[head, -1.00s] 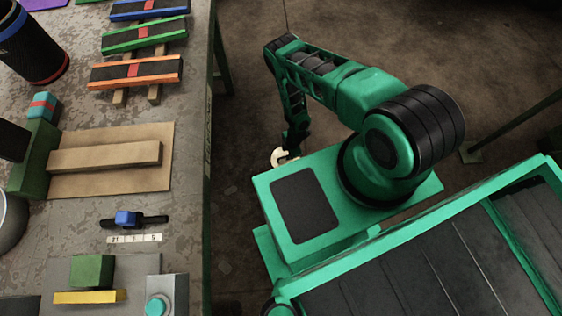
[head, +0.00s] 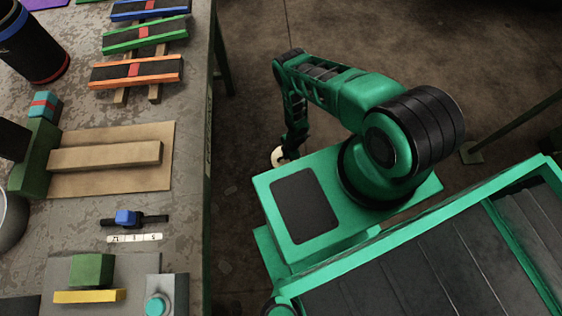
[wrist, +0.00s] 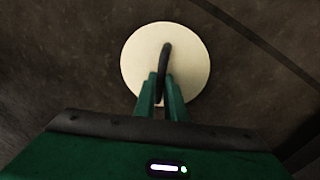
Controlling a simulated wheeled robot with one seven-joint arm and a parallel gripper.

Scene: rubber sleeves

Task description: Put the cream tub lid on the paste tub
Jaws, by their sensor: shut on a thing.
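The cream tub lid (wrist: 140,55) is a round pale disc with a dark loop handle (wrist: 166,54), seen face-on in the wrist view. My gripper (wrist: 162,80) is shut on this handle, its two green fingers close together. In the head view the lid (head: 277,157) hangs at the end of my arm, beside my gripper (head: 288,151), over the floor to the right of the table and close to my green base. My gripper partly covers it there. I cannot pick out the paste tub for sure in either view.
The table (head: 192,200) fills the left side, its right edge apart from the lid. On it are striped bars (head: 140,70), a cardboard sheet (head: 110,182) with a wooden strip, a blue-topped slider (head: 126,218), a green block (head: 92,270) and a dark banded cylinder (head: 38,50).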

